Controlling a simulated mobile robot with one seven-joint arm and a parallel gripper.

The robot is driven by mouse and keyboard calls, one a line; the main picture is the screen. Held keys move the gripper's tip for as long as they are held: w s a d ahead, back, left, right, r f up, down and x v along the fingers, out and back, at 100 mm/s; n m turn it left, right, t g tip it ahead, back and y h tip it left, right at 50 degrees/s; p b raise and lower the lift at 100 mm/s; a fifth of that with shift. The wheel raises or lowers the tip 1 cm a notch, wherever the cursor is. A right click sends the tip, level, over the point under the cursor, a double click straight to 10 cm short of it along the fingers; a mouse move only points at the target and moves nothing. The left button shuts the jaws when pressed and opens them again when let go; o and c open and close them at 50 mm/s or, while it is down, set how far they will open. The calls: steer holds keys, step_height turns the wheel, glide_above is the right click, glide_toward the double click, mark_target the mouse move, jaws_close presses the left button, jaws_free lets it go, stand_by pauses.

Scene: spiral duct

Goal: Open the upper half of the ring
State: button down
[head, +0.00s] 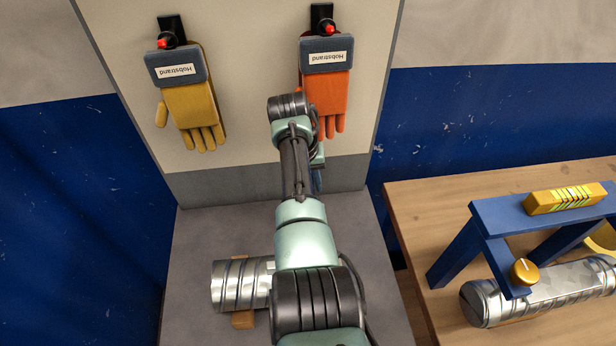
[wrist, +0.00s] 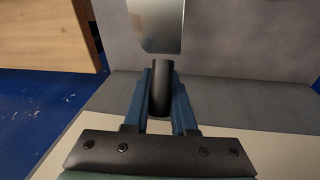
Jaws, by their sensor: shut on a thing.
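In the wrist view, my gripper (wrist: 161,72) has its two blue fingers closed on a dark round handle (wrist: 160,95). The handle stands between the fingers, just below a shiny metal piece (wrist: 158,24) with a rounded lower edge. I cannot tell whether this metal piece belongs to the ring, or how its halves stand. In the head view, a spiral metal duct (head: 232,286) lies on the grey table, its right part hidden behind my arm. My arm covers most of the gripper there; only a bit of blue shows. No ring can be made out clearly in the head view.
A yellow glove (head: 194,113) and an orange glove (head: 325,92) hang on the upright board (head: 250,60). A wooden block (head: 243,320) sits under the duct. On the right, a wooden table (head: 405,210) bears a blue stand (head: 455,250) and another duct (head: 535,298).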

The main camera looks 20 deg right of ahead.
stand_by(0.4)
steer(key=c, duration=0.7)
jaws_free()
steer(key=shift+c, duration=0.2)
steer(key=b+v, duration=0.2)
steer(key=v, duration=1)
steer(key=shift+r+b, duration=0.3)
steer(key=shift+r, duration=0.15)
